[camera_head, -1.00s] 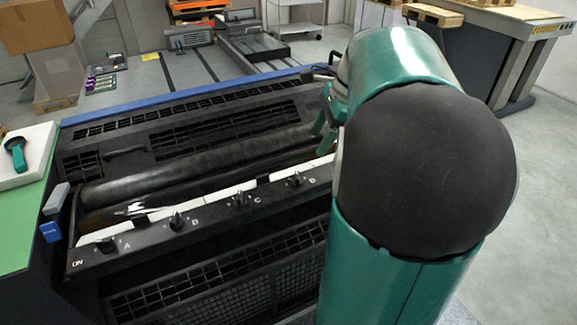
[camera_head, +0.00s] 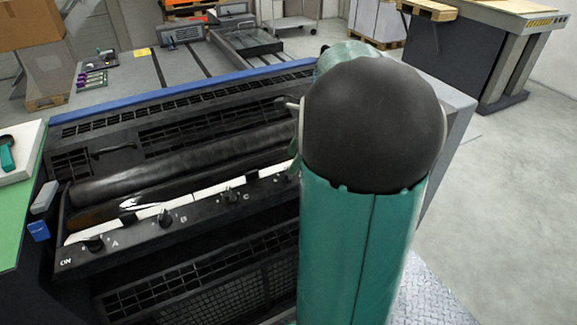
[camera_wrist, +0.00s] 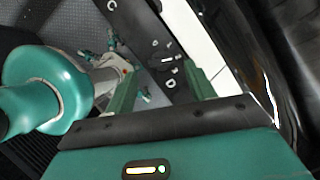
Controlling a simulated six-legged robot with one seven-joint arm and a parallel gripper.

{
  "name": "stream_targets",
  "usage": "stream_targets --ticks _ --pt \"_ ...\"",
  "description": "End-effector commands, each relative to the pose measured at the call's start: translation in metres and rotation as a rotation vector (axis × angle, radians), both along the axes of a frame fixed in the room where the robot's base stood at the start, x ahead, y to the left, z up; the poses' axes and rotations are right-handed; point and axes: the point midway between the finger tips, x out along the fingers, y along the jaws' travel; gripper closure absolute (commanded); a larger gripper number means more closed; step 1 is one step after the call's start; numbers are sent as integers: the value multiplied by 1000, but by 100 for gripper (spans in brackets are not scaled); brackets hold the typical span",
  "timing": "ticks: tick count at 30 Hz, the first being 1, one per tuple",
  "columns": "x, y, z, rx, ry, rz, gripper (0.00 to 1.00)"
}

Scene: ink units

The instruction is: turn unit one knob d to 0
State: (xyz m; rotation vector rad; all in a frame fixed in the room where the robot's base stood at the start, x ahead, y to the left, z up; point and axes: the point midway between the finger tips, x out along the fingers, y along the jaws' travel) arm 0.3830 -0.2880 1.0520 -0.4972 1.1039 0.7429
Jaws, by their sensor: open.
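Unit one's black control panel (camera_head: 130,238) runs along the front of the ink unit, with ON and letters A, B and C readable in the head view. Knobs A (camera_head: 95,243), B (camera_head: 165,217) and C (camera_head: 228,195) stand clear. Knob d's spot is largely covered by my arm and gripper there. In the wrist view, knob d (camera_wrist: 168,60) lies between my fingertips, with its letter just below. My gripper (camera_wrist: 160,66) is open, one green finger either side of the knob. I cannot tell whether a finger touches it, nor read its setting.
The dark ink roller (camera_head: 150,183) lies just behind the panel, close to my gripper. A green-topped table (camera_head: 15,215) with a white tray (camera_head: 28,165) is at the left. Pallets and a bench (camera_head: 480,50) stand at the back right; open floor lies on the right.

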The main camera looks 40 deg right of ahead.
Motion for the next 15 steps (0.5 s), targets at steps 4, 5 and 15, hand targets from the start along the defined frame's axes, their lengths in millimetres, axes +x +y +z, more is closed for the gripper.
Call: stream_targets --ticks 4,5,15 --pt "7 7 -24 3 2 2 45" --pt "7 8 -27 2 1 2 45" --pt "11 11 -38 0 0 3 45"
